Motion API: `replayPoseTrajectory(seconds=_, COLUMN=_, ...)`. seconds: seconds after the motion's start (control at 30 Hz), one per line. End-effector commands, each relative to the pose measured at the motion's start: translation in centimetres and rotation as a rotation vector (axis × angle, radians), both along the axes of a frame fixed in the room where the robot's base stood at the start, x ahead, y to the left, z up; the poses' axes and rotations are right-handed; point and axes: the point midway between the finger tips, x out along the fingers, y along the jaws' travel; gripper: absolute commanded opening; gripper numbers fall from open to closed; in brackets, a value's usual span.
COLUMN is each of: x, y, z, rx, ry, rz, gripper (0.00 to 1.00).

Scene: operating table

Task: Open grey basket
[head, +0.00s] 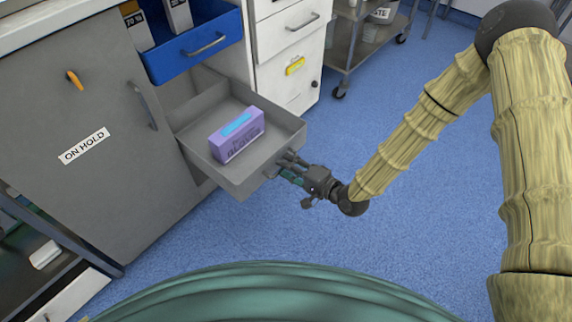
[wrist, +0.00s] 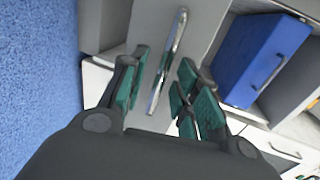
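The grey basket (head: 190,150) is a drawer-like bin standing well out of the grey cabinet. A purple box (head: 238,138) with a light blue top patch lies inside it. In the wrist view, the basket's front panel (wrist: 172,22) carries a slim metal handle (wrist: 166,62). My gripper (head: 287,169) is at the basket's front, and its dark, green-padded fingers (wrist: 163,90) are spread apart, one side left of the handle and the other right of it. A gap shows between the pads and the handle. The handle is hidden behind my gripper in the head view.
A blue drawer (head: 195,45) stands partly out above the basket. The grey cabinet door (head: 90,180) with an "ON HOLD" label is at the left. White drawers (head: 290,45) and a metal cart (head: 350,45) stand behind. Blue floor (head: 330,235) is clear in front and to the right.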

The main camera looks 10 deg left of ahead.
Motion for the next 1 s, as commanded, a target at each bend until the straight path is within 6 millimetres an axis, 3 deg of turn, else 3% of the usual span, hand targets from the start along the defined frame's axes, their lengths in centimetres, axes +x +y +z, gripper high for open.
replayPoseTrajectory(seconds=0.5, x=-4.3, y=-7.4, z=1.8, rx=0.001, ry=0.0, rz=-0.004, gripper=0.31)
replayPoseTrajectory(seconds=0.7, x=-5.2, y=-8.8, z=2.1, rx=0.001, ry=-0.001, rz=-0.003, gripper=0.31)
replayPoseTrajectory(seconds=1.0, x=-5.3, y=-9.0, z=2.2, rx=0.001, ry=-0.001, rz=-0.003, gripper=0.31)
